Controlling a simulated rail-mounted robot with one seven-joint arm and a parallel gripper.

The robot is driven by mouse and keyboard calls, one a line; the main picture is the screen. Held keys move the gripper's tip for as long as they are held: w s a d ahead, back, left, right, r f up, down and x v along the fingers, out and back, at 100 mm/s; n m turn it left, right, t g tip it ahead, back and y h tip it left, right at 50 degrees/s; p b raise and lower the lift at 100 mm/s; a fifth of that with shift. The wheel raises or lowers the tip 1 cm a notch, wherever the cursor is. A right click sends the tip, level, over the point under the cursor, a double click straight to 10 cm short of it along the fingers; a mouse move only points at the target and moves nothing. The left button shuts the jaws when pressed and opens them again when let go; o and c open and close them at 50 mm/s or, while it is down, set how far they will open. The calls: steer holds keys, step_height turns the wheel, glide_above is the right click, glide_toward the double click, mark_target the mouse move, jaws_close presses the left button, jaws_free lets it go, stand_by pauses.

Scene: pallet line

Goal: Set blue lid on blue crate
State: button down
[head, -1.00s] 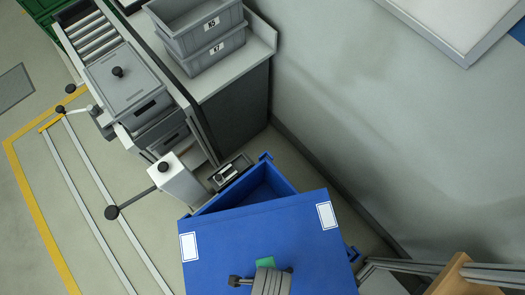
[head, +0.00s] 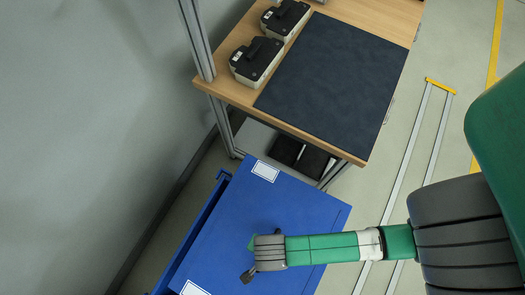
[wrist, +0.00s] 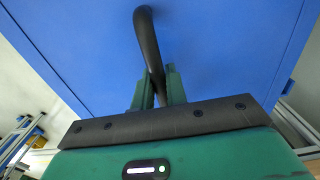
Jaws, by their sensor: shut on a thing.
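The blue lid (head: 300,205), a flat panel with white labels near its edges, lies over the blue crate (head: 192,231) in the head view. A strip of the crate shows along the lid's left edge, so the lid sits shifted and not square over it. The lid's underside is hidden, so I cannot tell whether it touches the rim. In the wrist view, the lid (wrist: 225,45) fills most of the picture, and my gripper's (wrist: 160,88) green fingers are shut on its curved black handle (wrist: 149,40).
A wooden workbench (head: 228,92) with a dark mat (head: 335,85) and black-topped devices (head: 258,60) stands just beyond the lid. A metal post (head: 196,40) rises at its corner. A grey wall (head: 90,110) is at left.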

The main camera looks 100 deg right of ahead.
mark_target(240, 271)
steer(key=w+a, duration=0.1)
steer(key=w, duration=0.2)
steer(key=w+a, duration=0.1)
steer(key=w, duration=0.2)
steer(key=w+a+f+b, duration=0.1)
steer(key=w, duration=0.2)
steer(key=shift+w+a, duration=0.15)
steer(key=shift+a, duration=0.2)
steer(key=f, duration=0.1)
steer(key=f+b, duration=0.1)
steer(key=f, duration=0.1)
steer(key=shift+w+a+f, duration=0.1)
steer(key=shift+w+f, duration=0.1)
steer(key=shift+f, duration=0.1)
steer(key=c, duration=1.4)
jaws_free()
step_height(240, 271, up, 12)
steer(key=p, duration=0.3)
